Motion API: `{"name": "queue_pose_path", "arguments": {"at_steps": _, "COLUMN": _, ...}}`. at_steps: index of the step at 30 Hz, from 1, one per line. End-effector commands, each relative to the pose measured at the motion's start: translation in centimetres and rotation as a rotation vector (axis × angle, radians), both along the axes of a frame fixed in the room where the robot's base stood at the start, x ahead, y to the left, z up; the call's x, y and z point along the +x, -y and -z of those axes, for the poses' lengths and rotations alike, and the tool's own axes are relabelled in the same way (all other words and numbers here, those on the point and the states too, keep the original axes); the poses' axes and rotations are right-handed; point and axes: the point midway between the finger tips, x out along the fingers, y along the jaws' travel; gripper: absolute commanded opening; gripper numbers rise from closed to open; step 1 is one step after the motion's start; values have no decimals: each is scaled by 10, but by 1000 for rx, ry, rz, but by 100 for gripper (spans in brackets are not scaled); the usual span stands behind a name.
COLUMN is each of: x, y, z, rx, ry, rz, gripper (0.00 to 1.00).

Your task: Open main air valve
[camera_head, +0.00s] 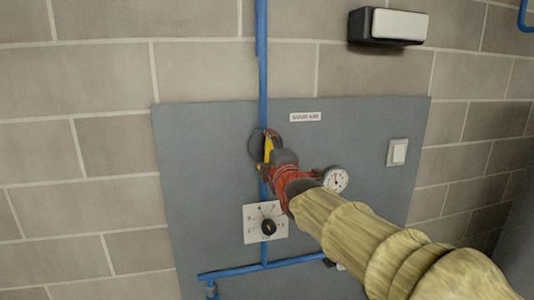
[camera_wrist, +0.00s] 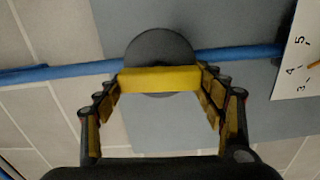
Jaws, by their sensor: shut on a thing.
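The main air valve has a yellow handle (camera_head: 268,149) in front of a dark round disc (camera_head: 255,148), on the blue vertical pipe at the grey panel. In the wrist view the yellow handle (camera_wrist: 160,79) spans between my fingers, with the dark disc (camera_wrist: 160,46) behind it. The handle lies roughly along the blue pipe (camera_wrist: 70,70), at a slight angle to it. My gripper (camera_wrist: 160,84) is shut on the handle, one finger at each end. In the head view my gripper (camera_head: 272,160) and arm hide part of the valve.
The grey panel (camera_head: 205,150) carries a rotary dial (camera_head: 267,225) below the valve, a round gauge (camera_head: 336,179) to the right, a white switch (camera_head: 397,152) and a small label (camera_head: 305,117). A black-and-white box (camera_head: 388,25) is on the block wall above. Blue pipes run along the bottom.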

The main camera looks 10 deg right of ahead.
Motion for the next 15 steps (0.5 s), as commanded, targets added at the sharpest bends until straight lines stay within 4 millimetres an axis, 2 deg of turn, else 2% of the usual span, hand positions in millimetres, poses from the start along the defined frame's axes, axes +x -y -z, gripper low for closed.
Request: {"name": "queue_pose_path", "arguments": {"at_steps": 15, "x": 0, "y": 0, "z": 1, "rx": -80, "ry": -1, "rz": 0, "gripper": 44}}
